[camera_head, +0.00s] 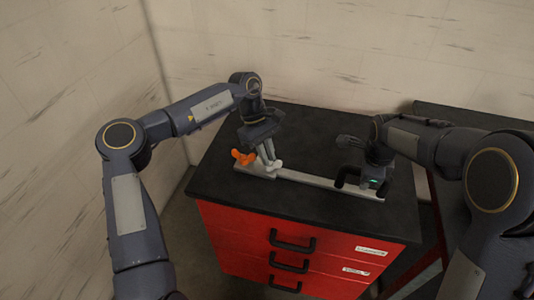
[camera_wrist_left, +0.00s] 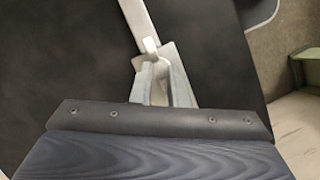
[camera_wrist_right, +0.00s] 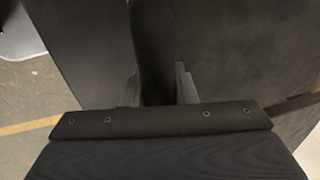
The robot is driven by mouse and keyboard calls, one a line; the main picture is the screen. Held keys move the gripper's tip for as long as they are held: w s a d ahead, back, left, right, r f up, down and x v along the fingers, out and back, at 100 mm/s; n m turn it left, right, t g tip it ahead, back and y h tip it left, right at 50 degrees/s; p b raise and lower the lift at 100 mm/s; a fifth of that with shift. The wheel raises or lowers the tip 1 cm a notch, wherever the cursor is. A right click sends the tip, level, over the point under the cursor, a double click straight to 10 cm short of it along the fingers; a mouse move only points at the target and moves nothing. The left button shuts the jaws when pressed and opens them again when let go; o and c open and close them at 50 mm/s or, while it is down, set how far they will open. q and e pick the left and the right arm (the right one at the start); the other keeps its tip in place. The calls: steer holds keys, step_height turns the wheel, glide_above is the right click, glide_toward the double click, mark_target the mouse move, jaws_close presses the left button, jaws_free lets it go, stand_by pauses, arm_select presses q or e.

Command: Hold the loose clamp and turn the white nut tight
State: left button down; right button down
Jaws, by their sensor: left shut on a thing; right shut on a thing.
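A pale metal bar (camera_head: 318,182) lies on the black table top. My left gripper (camera_head: 268,162) points down at the bar's left part and is shut on the white nut (camera_head: 277,165). In the left wrist view, a white lobe of the nut (camera_wrist_left: 150,46) sticks out past the fingers (camera_wrist_left: 162,88). My right gripper (camera_wrist_right: 158,88) is shut on a dark bar-like part (camera_wrist_right: 155,45), seemingly the clamp's.
An orange wing-shaped piece (camera_head: 243,158) sits at the bar's left end, close to my left fingers. The red drawer cabinet (camera_head: 240,235) has black handles in front. Free black table top (camera_head: 320,120) lies behind the bar. A second dark table (camera_head: 470,120) stands at the right.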

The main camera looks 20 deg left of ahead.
arm_select(q)
steer(key=shift+a+f, duration=0.1)
steer(key=shift+a, duration=0.1)
arm_select(e)
steer(key=shift+d, duration=0.25)
arm_select(q)
steer(key=c, duration=1.4)
jaws_free()
steer(key=shift+d, duration=0.1)
arm_select(e)
steer(key=shift+a, duration=0.1)
arm_select(q)
steer(key=v, duration=1.2)
arm_select(e)
steer(key=shift+a, duration=0.15)
arm_select(q)
steer(key=shift+d, duration=0.1)
arm_select(e)
steer(key=c, duration=1.1)
jaws_free()
